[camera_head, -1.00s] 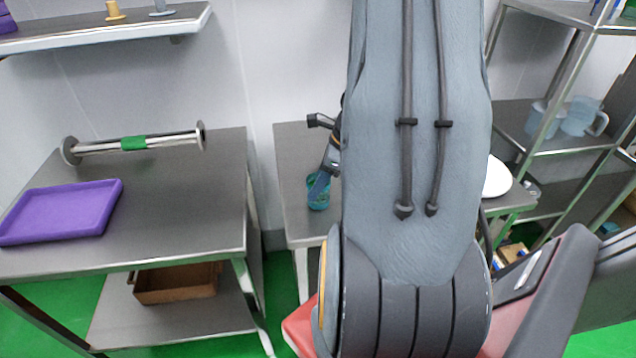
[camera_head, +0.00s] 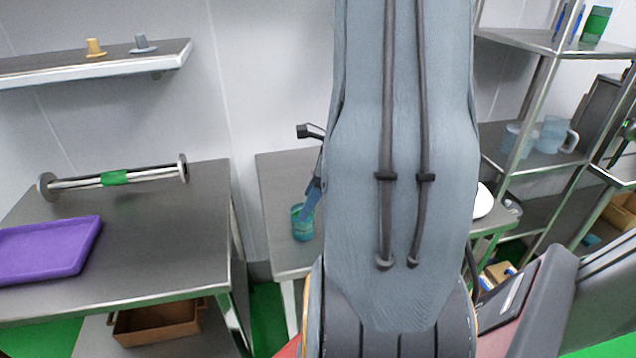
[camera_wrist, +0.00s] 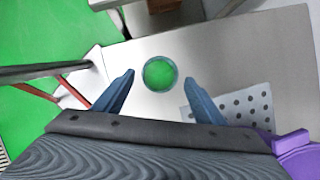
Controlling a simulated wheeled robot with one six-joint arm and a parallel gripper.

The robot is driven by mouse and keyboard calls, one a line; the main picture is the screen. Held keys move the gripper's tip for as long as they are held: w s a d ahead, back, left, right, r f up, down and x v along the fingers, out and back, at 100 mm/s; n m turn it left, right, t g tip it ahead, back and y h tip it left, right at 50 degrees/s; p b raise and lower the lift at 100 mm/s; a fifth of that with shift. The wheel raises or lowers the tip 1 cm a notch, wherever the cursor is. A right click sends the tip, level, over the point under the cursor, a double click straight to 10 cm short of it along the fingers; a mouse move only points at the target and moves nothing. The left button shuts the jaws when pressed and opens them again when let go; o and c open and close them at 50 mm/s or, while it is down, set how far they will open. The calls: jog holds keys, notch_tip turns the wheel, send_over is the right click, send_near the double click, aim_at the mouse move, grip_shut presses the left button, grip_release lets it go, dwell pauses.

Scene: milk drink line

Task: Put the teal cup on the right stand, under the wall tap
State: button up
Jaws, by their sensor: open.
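The teal cup (camera_head: 303,226) stands upright near the left front of the small steel table (camera_head: 280,180), left of my arm. In the wrist view a round cup (camera_wrist: 160,74) with a teal rim and green inside is seen from above on a grey surface. My gripper (camera_wrist: 159,78) is open, its blue fingers on either side of the cup in the picture, with gaps on both sides. One blue finger also shows at the cup in the head view. A dark fixture (camera_head: 308,131), perhaps the wall tap, juts out beside my arm. My arm hides much of this table; I cannot pick out the right stand.
A perforated plate (camera_wrist: 238,103) lies right of the cup in the wrist view, with a purple part (camera_wrist: 292,146) near it. The left table holds a purple tray (camera_head: 45,250) and a metal roller (camera_head: 115,179). A rack with clear jugs (camera_head: 553,135) stands at right.

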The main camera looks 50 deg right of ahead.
jog(key=v, duration=0.7)
jog(key=w+a+f+n+g+h, duration=0.1)
jog(key=a+n+h, duration=0.1)
jog(key=a+n, duration=2.5)
jog(key=shift+w+f+n+g+h+b, duration=0.2)
jog(key=shift+n+g+h+b, duration=0.15)
jog(key=shift+n, duration=0.55)
notch_tip(320, 180, down, 3)
jog(key=b, duration=0.3)
jog(key=shift+f+g, duration=0.25)
